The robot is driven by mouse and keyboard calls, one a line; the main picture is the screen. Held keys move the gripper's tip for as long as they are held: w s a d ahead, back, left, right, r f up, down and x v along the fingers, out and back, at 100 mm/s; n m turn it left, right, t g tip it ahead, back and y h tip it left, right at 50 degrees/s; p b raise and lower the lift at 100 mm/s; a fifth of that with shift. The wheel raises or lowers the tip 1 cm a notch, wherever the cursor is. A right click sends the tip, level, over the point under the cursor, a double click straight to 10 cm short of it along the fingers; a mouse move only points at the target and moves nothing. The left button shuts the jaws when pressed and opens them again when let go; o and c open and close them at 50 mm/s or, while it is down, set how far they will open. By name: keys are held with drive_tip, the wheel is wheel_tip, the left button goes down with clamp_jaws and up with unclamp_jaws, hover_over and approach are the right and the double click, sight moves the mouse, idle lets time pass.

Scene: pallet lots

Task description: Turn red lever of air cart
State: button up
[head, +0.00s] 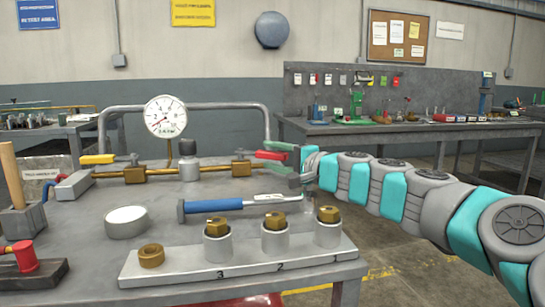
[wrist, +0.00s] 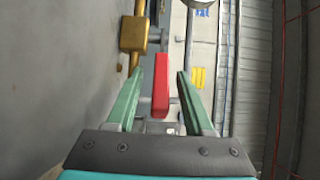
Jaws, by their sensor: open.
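The red lever (head: 270,155) sits at the right end of the brass pipe on the cart. In the wrist view the red lever (wrist: 161,85) lies between my two green fingers, with gaps on both sides. My gripper (wrist: 157,75) is open around the lever and does not visibly touch it. In the head view my gripper (head: 298,160) is at the right end of the pipe, and its fingers partly overlap the lever's end. The air cart (head: 165,205) has a grey top with a round pressure gauge (head: 165,116) above the pipe.
A yellow lever (head: 97,159) is at the pipe's left end. A blue-handled tool (head: 215,204) lies in front of the pipe. A numbered block (head: 190,270) with brass nuts stands at the front edge. A tube rail (head: 230,105) rises behind. A workbench (head: 420,128) stands behind right.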

drive_tip(key=v, duration=0.7)
drive_tip(key=shift+s+d, duration=0.25)
